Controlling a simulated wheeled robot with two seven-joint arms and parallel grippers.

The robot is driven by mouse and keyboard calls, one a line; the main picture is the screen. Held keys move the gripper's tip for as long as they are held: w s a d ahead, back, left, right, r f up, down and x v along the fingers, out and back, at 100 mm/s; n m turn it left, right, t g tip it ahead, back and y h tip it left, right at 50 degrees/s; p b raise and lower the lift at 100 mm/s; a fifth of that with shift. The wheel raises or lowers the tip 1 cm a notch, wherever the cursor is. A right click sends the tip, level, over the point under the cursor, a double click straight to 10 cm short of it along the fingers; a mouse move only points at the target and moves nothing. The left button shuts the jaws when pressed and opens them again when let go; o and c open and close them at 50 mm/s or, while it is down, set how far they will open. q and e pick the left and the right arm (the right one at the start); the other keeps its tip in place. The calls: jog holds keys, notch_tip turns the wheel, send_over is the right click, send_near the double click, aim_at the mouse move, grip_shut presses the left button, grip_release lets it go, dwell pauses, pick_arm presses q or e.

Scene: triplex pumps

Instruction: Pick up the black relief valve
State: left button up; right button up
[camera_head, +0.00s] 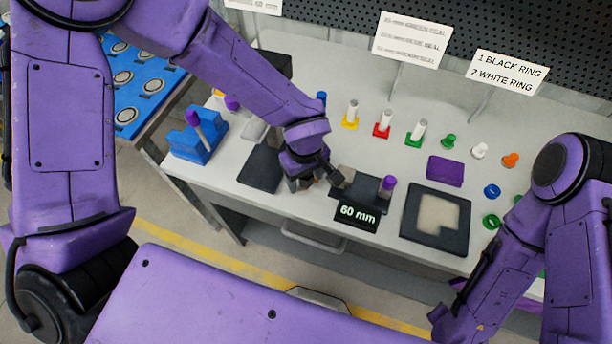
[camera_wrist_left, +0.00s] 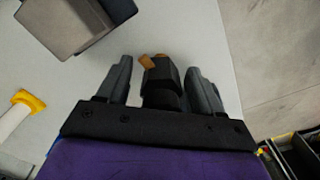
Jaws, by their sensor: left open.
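The black relief valve (camera_wrist_left: 161,82) shows in the left wrist view as a black hexagonal body with a small orange-brown piece at its tip. It lies between the two grey fingers of my open left gripper (camera_wrist_left: 159,68), with a gap visible on each side near the fingertips. In the head view my left gripper (camera_head: 308,182) points down low over the front part of the white bench. There the valve cannot be told clearly from the gripper. My right arm shows at the right, but its gripper is out of sight.
A black "60 mm" sign (camera_head: 357,215) and a purple-topped peg (camera_head: 387,186) stand just right of the gripper. A dark pad (camera_head: 261,168) and blue holder (camera_head: 199,136) lie left. A dark-framed tray (camera_head: 410,222) is further right. Coloured pegs and fittings line the back.

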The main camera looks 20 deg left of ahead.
pick_arm(q)
jog(key=c, duration=1.2)
grip_shut()
jog(key=shift+r, duration=0.15)
